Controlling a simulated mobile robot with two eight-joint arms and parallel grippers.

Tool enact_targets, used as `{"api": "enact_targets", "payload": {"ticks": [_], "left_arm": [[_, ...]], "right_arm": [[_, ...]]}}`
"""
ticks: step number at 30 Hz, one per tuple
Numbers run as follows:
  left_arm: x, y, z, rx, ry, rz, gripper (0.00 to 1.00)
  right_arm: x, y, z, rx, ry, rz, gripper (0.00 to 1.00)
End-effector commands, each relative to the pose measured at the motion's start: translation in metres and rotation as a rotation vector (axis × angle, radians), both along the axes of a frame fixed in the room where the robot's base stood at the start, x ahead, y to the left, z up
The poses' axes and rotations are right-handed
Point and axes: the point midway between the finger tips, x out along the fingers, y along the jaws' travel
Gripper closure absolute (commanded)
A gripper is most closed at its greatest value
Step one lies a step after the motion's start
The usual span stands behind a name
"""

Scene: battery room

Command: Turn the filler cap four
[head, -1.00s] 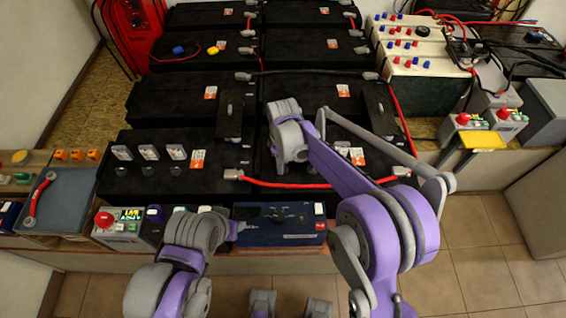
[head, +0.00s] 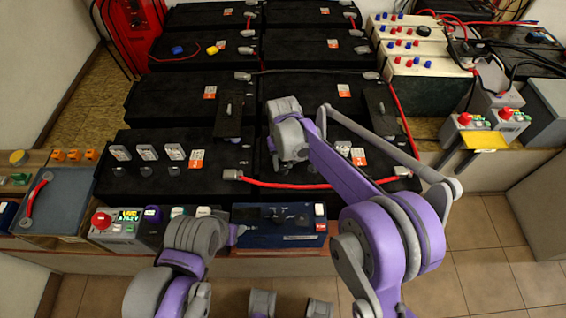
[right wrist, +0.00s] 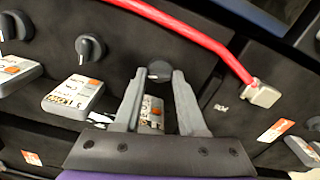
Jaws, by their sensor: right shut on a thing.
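My right gripper (right wrist: 160,79) is shut on a round black filler cap (right wrist: 159,69), its two grey fingers on either side of it. A pale mark shows on the cap. Two more black caps, a near one (right wrist: 90,47) and a far one (right wrist: 14,26), stand to the left in the right wrist view, with white tags below them.
A red cable (head: 310,185) runs along the battery's front edge, close to the gripper. A blue meter box (head: 280,236) and a grey box with a red button (head: 115,236) stand in front.

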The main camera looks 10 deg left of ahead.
Motion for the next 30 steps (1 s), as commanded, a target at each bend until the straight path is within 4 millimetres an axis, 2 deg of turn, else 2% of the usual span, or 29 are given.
{"api": "enact_targets", "payload": {"ticks": [12, 30], "left_arm": [[-0.0001, 0.0000, -0.0016, 0.000, 0.000, 0.000, 0.50], [-0.0002, 0.0000, -0.0017, 0.000, 0.001, 0.000, 0.50]], "right_arm": [[0.0003, 0.0000, 0.0007, 0.000, -0.001, -0.224, 1.00], [0.0005, 0.0000, 0.0009, 0.000, -0.001, -0.267, 1.00]]}}
